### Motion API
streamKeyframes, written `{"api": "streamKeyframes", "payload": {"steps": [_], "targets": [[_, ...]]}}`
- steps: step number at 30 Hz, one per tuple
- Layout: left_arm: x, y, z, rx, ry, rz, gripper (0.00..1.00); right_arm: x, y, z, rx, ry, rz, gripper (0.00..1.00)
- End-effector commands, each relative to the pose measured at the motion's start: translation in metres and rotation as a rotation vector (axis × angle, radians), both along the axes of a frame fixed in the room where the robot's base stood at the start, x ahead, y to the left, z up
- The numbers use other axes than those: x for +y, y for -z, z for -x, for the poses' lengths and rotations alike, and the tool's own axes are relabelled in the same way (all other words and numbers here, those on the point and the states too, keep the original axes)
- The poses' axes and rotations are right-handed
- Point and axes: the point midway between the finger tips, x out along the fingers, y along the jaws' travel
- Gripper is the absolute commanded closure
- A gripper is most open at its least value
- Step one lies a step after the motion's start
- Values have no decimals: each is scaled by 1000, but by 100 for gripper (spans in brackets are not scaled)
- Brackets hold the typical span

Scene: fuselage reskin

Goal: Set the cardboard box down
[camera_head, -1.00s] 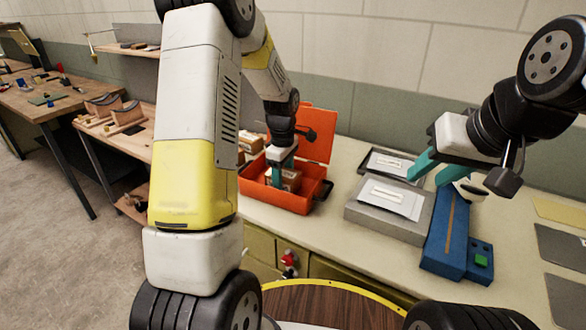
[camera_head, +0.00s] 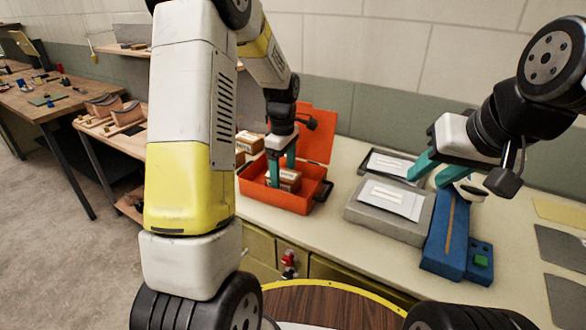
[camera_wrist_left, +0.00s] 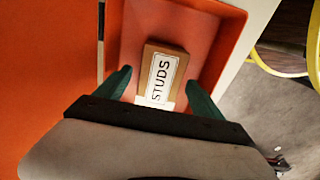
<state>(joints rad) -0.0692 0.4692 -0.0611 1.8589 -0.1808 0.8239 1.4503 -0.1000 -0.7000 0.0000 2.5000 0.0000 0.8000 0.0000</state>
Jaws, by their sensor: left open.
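The cardboard box (camera_head: 289,179) sits inside the open orange case (camera_head: 297,201). In the left wrist view the box (camera_wrist_left: 162,72) shows a white label reading STUDS and rests in the orange tray (camera_wrist_left: 212,40). My left gripper (camera_head: 281,178) is open over the box, its teal fingers apart. In the left wrist view the fingers of my left gripper (camera_wrist_left: 160,90) stand on either side of the box's near end, with gaps showing. My right gripper (camera_head: 428,176) is over the counter at the right, its teal fingers apart and nothing seen between them.
Other cardboard boxes (camera_head: 249,142) stand behind the case. A grey block (camera_head: 380,216) with a white sheet, a dark tray (camera_head: 391,162) and a blue device (camera_head: 446,235) are on the counter (camera_head: 346,153). The case's raised lid (camera_head: 317,132) stands behind my left gripper.

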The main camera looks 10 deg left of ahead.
Motion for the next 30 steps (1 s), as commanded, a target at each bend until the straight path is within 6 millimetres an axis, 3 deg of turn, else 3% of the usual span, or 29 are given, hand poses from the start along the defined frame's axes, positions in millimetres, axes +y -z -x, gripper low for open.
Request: {"api": "streamKeyframes", "payload": {"steps": [3,9,17,20,23,30], "targets": [[0,-29,-1,-5,0,1,22,0,0,0,0,0,0,64],[0,-66,-1,-3,0,0,22,0,0,0,0,0,0,64],[0,-93,5,-13,27,6,22,0,0,0,0,0,0,64],[0,-113,21,-53,116,23,22,0,0,0,0,0,0,64],[-2,-142,49,-127,276,40,22,0,0,0,0,0,0,64],[-9,-193,137,-340,739,11,22,0,0,0,0,0,0,64]]}}
